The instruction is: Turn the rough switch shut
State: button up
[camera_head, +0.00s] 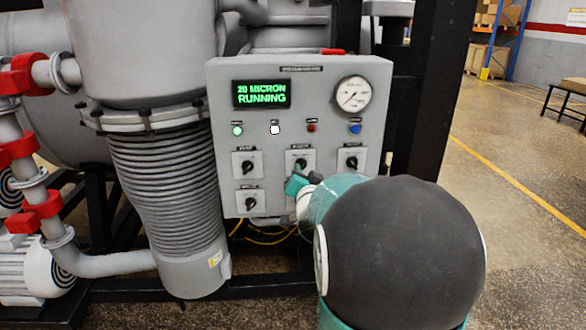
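The grey control panel (224,110) stands upright in the middle of the view. It carries several black rotary switches on pale square plates. The top row has a left switch (248,166), a middle switch (300,164) and a right switch (351,162). A lower left switch (250,203) sits below. Their labels are too small to read surely, so I cannot tell which one is the rough switch. My gripper (296,183) is at the lower edge of the middle switch, and I cannot tell whether it touches. My arm hides its fingers partly and the panel's lower right.
A green display (262,94) reads "20 MICRON RUNNING". A round gauge (353,95) and several lamps sit above the switches. A ribbed grey pump body (165,190) stands close on the left. A black frame post (432,90) is on the right, with open floor (520,200) beyond.

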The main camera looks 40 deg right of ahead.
aim_at(302, 165)
jog(key=shift+x, duration=1.65)
grip_shut()
jog(key=shift+n, duration=0.3)
jog(key=n, duration=0.5)
jog(key=shift+w+a, duration=0.1)
jog(key=shift+a, duration=0.05)
jog(key=n, duration=0.6)
jog(key=shift+w+a, duration=0.1)
jog(key=shift+n, duration=0.3)
